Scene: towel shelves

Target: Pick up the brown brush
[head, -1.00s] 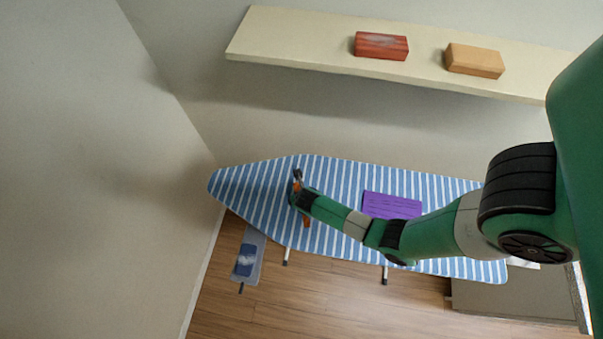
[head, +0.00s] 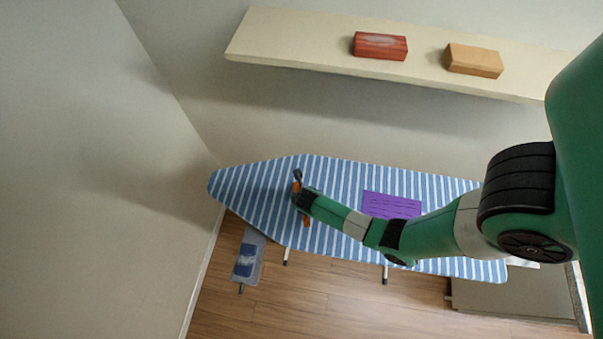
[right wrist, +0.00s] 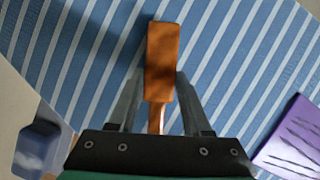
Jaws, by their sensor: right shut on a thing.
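The brown brush (right wrist: 163,62) lies between the fingers of my right gripper (right wrist: 159,95) in the right wrist view, with its wide end pointing away past the fingertips. The right gripper is shut on the brush. In the head view my right gripper (head: 297,192) is over the left part of the striped ironing board, and an orange-brown end of the brush (head: 306,221) shows just below it. The gripper hides the brush's middle there. Whether the brush touches the board is not clear. My left gripper is not in view.
A blue object (head: 244,260) sits low at the left.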

